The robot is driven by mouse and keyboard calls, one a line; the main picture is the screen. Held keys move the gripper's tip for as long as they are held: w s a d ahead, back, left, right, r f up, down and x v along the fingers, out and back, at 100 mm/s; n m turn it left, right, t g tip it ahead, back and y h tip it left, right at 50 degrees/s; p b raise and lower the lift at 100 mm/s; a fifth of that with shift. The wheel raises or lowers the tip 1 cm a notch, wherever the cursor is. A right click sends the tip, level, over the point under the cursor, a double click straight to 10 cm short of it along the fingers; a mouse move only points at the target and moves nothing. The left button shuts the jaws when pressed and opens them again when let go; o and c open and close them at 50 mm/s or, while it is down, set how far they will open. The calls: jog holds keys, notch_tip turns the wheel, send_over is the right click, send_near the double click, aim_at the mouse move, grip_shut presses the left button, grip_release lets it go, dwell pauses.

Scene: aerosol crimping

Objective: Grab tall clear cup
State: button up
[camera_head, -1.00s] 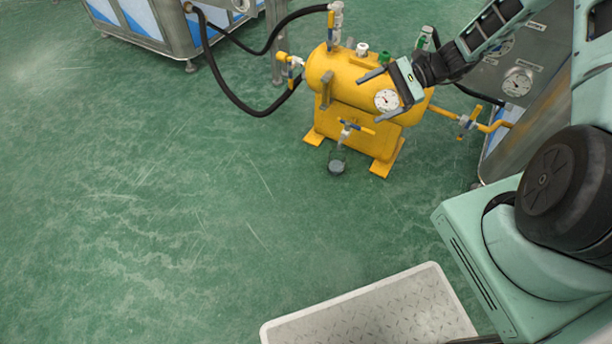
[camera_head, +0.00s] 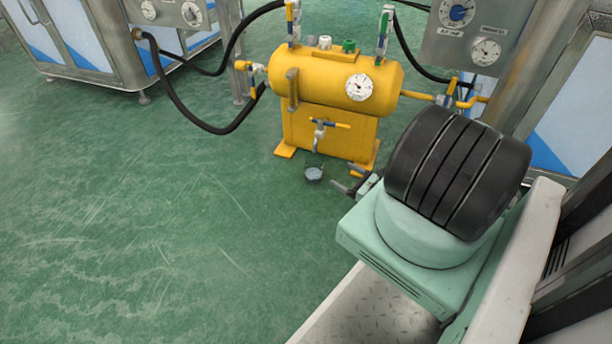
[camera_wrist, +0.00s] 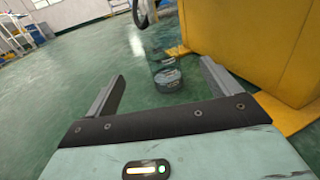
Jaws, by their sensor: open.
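The tall clear cup (camera_head: 314,174) stands on the green floor under the drain valve of the yellow tank. In the wrist view the cup (camera_wrist: 167,75) is see-through with a darker bottom and stands upright just beyond the fingertips, right of the middle. My gripper (camera_wrist: 160,75) is open and empty, its two fingers pointing toward the cup on either side of its line. In the head view my gripper (camera_head: 348,180) is low, to the right of the cup and apart from it, partly hidden behind my arm.
The yellow tank (camera_head: 335,82) with its gauge stands right behind the cup; its drain valve (camera_head: 319,132) hangs above the cup. The tank's yellow foot (camera_wrist: 285,115) is close on the right in the wrist view. Black hoses (camera_head: 200,122) run to a steel cabinet. Floor to the left is clear.

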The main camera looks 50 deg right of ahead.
aim_at(322, 163)
jog(key=w+b, duration=0.1)
jog(key=w, duration=0.2)
jog(key=w+b, duration=0.2)
jog(key=w, duration=0.2)
jog(key=w+a+b, duration=0.1)
jog(key=w, duration=0.2)
jog(key=shift+w, duration=0.35)
jog(key=w+b, duration=0.2)
jog(key=w, duration=0.1)
jog(key=w+b, duration=0.1)
jog(key=b, duration=0.1)
jog(key=shift+w+a+f, duration=0.1)
jog(key=shift+w+f, duration=0.15)
jog(key=shift+f, duration=0.05)
jog(key=shift+w+r, duration=0.15)
jog(key=shift+w, duration=0.15)
jog(key=shift+c, duration=0.3)
jog(key=c, duration=1.5)
jog(key=shift+o, duration=0.2)
